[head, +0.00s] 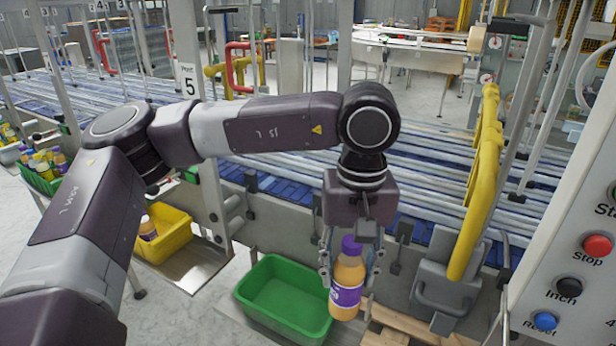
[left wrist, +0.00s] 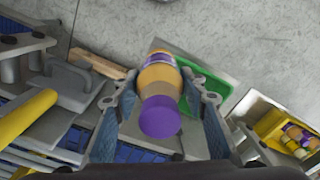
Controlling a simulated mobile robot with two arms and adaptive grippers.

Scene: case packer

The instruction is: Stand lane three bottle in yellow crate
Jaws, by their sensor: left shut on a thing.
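An orange bottle with a purple cap and purple label (head: 348,294) hangs upright, slightly tilted, in my left gripper (head: 350,278). The fingers are shut on its sides below the cap. In the left wrist view the bottle (left wrist: 159,85) sits between the two fingers, cap toward the camera. The yellow crate (head: 172,248) stands low at the left, partly hidden by my left arm, with an orange bottle (head: 148,228) in it. The left wrist view shows the yellow crate (left wrist: 268,124) at the right edge, holding several bottles. My right gripper is not in view.
A green crate (head: 262,312), empty where visible, stands just left of the held bottle. A yellow rail (head: 482,180) and a button panel (head: 590,270) are at the right. Conveyor lanes (head: 430,180) run behind.

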